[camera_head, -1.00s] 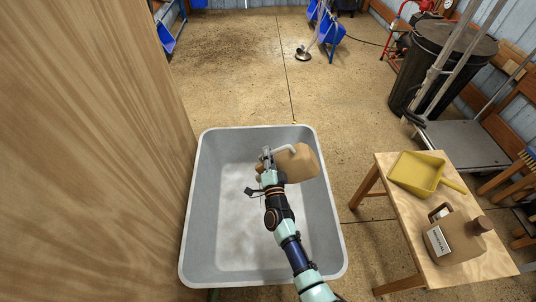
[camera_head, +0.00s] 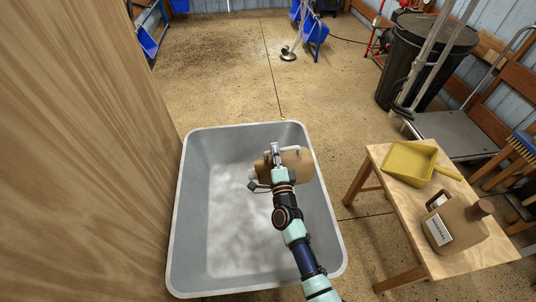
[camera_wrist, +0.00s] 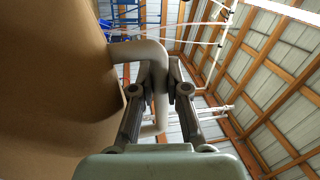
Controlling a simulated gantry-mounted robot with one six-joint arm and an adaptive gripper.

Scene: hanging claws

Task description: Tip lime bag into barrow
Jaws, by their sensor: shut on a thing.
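My gripper (camera_head: 276,158) is shut on the pale grey handle (camera_wrist: 150,50) of a tan container, seemingly the lime bag (camera_head: 299,165), which looks like a jug. It is held tipped over the grey barrow tub (camera_head: 181,210), near the tub's far right part. In the wrist view the handle runs between both fingers and the tan body (camera_wrist: 50,80) fills the left side. A pale patch (camera_head: 235,215), powder-like, covers much of the tub floor. The bag's mouth is not clearly visible, partly hidden by my gripper.
A wooden panel (camera_head: 80,150) stands close along the tub's left side. On the right, a small wooden table (camera_head: 440,262) carries a yellow scoop (camera_head: 410,163) and a labelled tan jug (camera_head: 458,225). A black bin (camera_head: 425,65) and a trolley (camera_head: 455,133) stand behind. The floor beyond the tub is open.

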